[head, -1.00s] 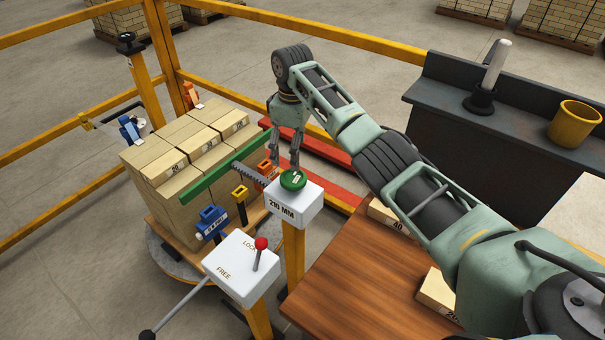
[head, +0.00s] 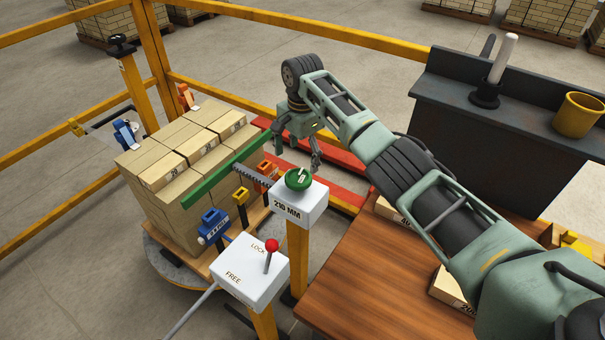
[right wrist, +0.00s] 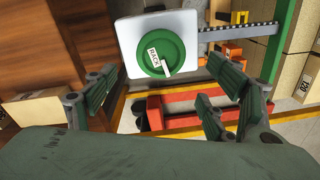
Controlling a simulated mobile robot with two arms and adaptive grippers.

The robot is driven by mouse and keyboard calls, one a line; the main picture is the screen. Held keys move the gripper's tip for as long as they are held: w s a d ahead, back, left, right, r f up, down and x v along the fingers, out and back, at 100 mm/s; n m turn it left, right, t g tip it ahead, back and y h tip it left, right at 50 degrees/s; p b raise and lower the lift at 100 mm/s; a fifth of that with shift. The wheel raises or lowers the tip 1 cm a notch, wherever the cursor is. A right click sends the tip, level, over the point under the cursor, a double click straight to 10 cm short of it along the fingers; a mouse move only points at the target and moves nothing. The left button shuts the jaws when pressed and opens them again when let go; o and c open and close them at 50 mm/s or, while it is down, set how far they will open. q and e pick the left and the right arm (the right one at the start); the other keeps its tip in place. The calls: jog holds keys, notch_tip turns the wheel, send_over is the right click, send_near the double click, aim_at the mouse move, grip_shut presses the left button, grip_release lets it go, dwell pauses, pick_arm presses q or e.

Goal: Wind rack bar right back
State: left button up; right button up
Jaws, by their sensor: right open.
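A round green knob (head: 298,179) with a white pointer sits on the white box marked 210 MM (head: 298,205). The knob also shows in the right wrist view (right wrist: 174,52), with its label reading RACK. My right gripper (head: 297,158) is above the knob with its fingers spread, empty and apart from it. Its open fingers show in the right wrist view (right wrist: 165,88). My left gripper is out of view.
A LOCK/FREE box (head: 243,275) with a red-knobbed lever stands in front. Blue (head: 212,225), yellow (head: 241,196) and orange (head: 266,168) parts sit near the rack. A wooden table (head: 370,285) is at the right. Yellow rails (head: 350,44) run behind.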

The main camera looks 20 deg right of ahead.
aim_at(300, 176)
notch_tip(300, 176, down, 7)
jog(key=shift+w+f, duration=0.1)
jog(key=shift+f, duration=0.1)
dwell(0.3)
jog(key=c, duration=1.1)
